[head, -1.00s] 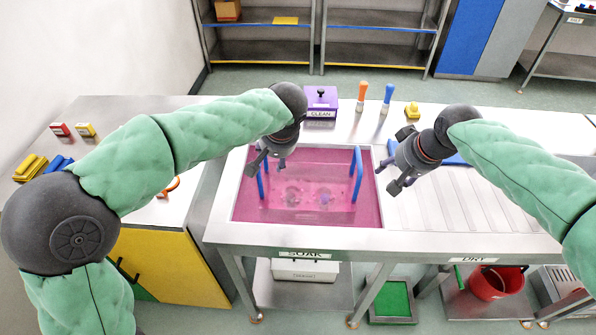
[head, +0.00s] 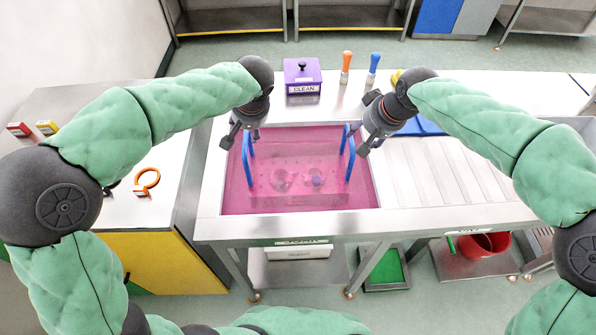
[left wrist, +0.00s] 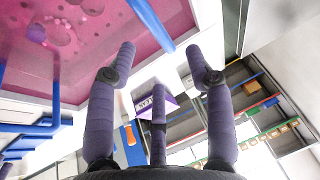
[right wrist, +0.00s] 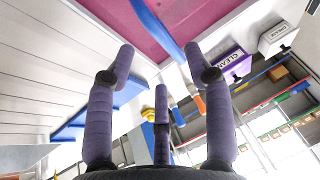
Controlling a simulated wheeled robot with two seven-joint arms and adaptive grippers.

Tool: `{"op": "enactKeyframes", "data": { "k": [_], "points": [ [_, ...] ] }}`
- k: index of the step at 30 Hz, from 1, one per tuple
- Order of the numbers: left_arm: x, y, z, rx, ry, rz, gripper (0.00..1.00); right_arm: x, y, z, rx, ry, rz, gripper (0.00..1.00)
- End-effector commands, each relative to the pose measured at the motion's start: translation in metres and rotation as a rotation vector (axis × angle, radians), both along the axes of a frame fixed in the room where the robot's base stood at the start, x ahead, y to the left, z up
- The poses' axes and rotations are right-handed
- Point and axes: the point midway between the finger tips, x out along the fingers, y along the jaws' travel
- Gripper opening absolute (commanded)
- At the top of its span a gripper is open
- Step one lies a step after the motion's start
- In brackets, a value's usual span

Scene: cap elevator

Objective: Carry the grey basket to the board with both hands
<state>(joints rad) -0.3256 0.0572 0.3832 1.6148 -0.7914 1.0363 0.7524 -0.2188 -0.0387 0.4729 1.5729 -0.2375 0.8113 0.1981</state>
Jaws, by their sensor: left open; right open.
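The grey basket (head: 300,178) sits in the pink liquid of the sink, mostly under the surface. Its left blue handle (head: 248,158) and right blue handle (head: 350,158) stand up out of the liquid. Cups or similar round things show faintly inside it. My left gripper (head: 241,136) is open above and beside the left handle; the bar (left wrist: 150,22) shows ahead between its fingers. My right gripper (head: 367,143) is open close beside the right handle; that bar (right wrist: 158,30) shows between its fingers. Neither grips a handle. The ribbed draining board (head: 440,172) lies right of the sink.
A purple box labelled CLEAN (head: 302,76), an orange-handled tool (head: 346,62) and a blue-handled tool (head: 374,64) stand behind the sink. A blue flat piece (head: 424,124) lies behind the draining board, partly hidden by my right arm. The ribbed surface looks clear.

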Motion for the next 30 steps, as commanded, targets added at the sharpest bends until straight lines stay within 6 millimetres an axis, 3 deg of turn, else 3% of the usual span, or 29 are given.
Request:
{"op": "enactKeyframes", "data": {
  "k": [6, 12, 27, 30],
  "points": [
    [0.013, 0.009, -0.036, 0.000, 0.005, 0.001, 0.53, 0.013, 0.009, -0.035, -0.002, 0.003, 0.001, 0.53],
    [0.022, 0.015, -0.057, -0.001, 0.002, 0.001, 0.53, 0.022, 0.014, -0.057, 0.000, 0.001, 0.001, 0.53],
    [0.026, 0.017, -0.068, -0.001, 0.000, 0.000, 0.53, 0.027, 0.017, -0.067, 0.000, -0.001, 0.000, 0.53],
    [0.026, 0.017, -0.068, -0.001, 0.000, 0.000, 0.27, 0.027, 0.017, -0.067, 0.000, -0.001, 0.000, 0.27]
  ]
}}
